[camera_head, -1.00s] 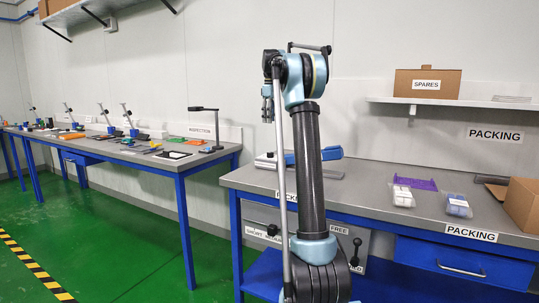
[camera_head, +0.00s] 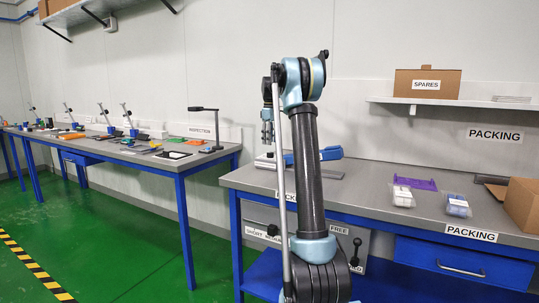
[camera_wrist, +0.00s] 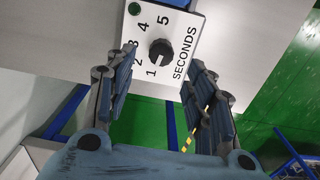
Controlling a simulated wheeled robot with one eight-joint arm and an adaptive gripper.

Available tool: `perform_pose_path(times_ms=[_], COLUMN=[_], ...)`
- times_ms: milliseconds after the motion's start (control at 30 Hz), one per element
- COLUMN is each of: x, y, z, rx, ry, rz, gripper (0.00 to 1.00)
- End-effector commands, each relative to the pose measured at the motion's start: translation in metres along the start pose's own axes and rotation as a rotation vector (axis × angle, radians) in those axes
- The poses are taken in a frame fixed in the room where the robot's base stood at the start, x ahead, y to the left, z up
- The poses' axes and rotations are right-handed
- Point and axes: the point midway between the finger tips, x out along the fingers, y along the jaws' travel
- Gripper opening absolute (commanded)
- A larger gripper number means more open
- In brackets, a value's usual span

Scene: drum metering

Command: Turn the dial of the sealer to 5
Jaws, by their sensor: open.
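The sealer stands on the packing bench, partly hidden behind my arm, with its blue arm (camera_head: 330,153) showing in the head view. In the wrist view its white panel (camera_wrist: 187,22) carries the numbers 1 to 5, the word SECONDS and a green spot. The black dial (camera_wrist: 160,50) sits on this panel; I cannot clearly tell which number it points to. My gripper (camera_wrist: 162,62) is open and empty, with one finger on each side of the dial in the picture, apparently apart from it. In the head view my gripper (camera_head: 267,132) hangs pointing down near the sealer.
The packing bench (camera_head: 370,197) also bears a purple rack (camera_head: 418,184), two small clear packs and a cardboard box (camera_head: 522,205) at right. A SPARES box (camera_head: 428,83) is on the shelf above. The inspection bench (camera_head: 208,157) stands at left, with green floor before it.

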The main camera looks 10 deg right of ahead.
Motion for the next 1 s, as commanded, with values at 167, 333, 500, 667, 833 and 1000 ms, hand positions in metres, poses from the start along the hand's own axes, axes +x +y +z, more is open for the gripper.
perform_pose_path(times_ms=[167, 333, 500, 667, 833, 1000], x=[0.031, 0.053, 0.064, 0.067, 0.067, 0.067], y=[0.0, 0.0, 0.0, 0.0, 0.0, 0.0], z=[0.0, 0.0, 0.0, 0.0, 0.0, 0.0], rx=[0.0, 0.0, 0.0, 0.0, 0.0, 0.0], ry=[0.0, 0.0, 0.0, 0.0, 0.0, 0.0], rz=[0.0, 0.0, 0.0, 0.0, 0.0, 0.0], gripper=[0.49, 0.49, 0.49, 0.49, 0.49, 0.13])
